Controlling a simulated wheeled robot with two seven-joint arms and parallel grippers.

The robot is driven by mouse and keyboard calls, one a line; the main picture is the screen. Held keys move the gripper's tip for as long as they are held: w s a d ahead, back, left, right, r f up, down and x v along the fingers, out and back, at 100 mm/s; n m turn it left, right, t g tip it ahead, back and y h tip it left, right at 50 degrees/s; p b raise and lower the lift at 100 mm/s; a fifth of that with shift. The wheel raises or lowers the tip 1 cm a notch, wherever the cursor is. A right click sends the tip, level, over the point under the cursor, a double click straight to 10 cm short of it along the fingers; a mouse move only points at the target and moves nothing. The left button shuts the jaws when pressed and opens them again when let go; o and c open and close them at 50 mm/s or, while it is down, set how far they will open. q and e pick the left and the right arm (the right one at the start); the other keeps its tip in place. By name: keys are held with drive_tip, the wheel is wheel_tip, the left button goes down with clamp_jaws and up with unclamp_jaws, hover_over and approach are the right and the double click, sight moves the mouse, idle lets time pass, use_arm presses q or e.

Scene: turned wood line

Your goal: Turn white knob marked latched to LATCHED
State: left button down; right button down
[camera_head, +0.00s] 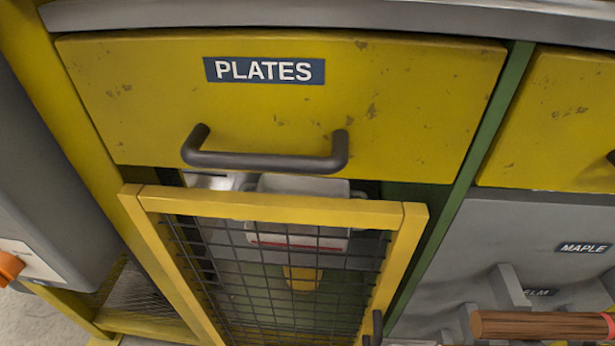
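I see no white knob marked latched in the head view. A yellow-framed wire mesh door (280,208) stands below a yellow drawer (420,110) labelled PLATES. A dark handle (376,328) shows at the lower right of the mesh door. An orange part (9,267), cut off by the left edge, sits on a white plate (33,262); I cannot tell what it is. Neither of my grippers is in view.
The drawer's dark bar handle (265,161) sticks out above the mesh door. Behind the mesh are a whitish bin (305,187) and a yellow object (302,279). At right, a grey rack (530,225) labelled MAPLE holds a brown wooden rod (540,325).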

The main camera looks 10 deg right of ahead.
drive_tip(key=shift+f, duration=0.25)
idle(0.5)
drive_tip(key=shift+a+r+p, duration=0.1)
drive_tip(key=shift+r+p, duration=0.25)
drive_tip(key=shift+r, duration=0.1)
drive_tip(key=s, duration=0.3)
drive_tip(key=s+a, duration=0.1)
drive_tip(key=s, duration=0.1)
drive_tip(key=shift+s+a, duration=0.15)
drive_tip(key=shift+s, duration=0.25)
